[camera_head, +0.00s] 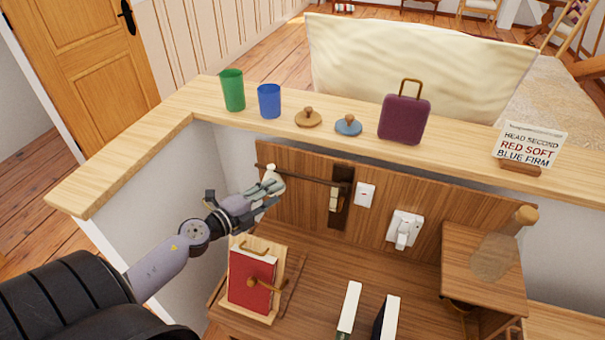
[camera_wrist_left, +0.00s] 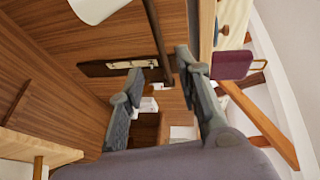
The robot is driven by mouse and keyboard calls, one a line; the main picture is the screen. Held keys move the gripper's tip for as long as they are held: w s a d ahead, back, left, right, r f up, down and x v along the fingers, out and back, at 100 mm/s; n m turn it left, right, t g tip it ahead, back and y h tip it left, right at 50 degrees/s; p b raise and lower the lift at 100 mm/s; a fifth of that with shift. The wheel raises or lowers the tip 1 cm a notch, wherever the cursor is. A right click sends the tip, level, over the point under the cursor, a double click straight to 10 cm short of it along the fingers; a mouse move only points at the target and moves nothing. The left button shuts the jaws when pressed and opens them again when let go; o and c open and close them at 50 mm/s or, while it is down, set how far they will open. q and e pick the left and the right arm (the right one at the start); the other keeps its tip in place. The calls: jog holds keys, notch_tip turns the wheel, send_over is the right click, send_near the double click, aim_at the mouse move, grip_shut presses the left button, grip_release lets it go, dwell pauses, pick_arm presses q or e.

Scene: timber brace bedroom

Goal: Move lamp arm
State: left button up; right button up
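The lamp arm is a thin dark rod (camera_head: 305,178) in front of the wooden back panel, joined to a dark upright plate (camera_head: 340,198) with a brass-coloured piece. In the left wrist view the rod (camera_wrist_left: 155,35) comes down from the top, beside a white lamp shade (camera_wrist_left: 95,8). My left gripper (camera_head: 270,186) is at the rod's left end, and its fingers hide part of that end. In the left wrist view the fingers (camera_wrist_left: 160,72) are open, with the rod showing between their tips. Contact cannot be told. My right gripper is not in view.
A red book (camera_head: 250,280) on a wooden stand is below the gripper. A white switch (camera_head: 365,195) and a plug (camera_head: 404,230) are on the panel. The ledge (camera_head: 150,140) above carries cups, lids, a purple case (camera_head: 404,118) and a sign (camera_head: 530,145). A wooden box (camera_head: 482,270) stands right.

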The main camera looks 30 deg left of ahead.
aim_at(301, 178)
pick_arm(q)
jog(key=x, duration=0.7)
jog(key=shift+w, duration=0.15)
jog(key=x, duration=0.5)
jog(key=shift+f, duration=0.15)
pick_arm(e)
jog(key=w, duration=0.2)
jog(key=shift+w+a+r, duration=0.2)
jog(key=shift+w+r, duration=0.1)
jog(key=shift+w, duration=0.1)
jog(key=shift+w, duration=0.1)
pick_arm(q)
jog(key=c, duration=0.4)
grip_shut()
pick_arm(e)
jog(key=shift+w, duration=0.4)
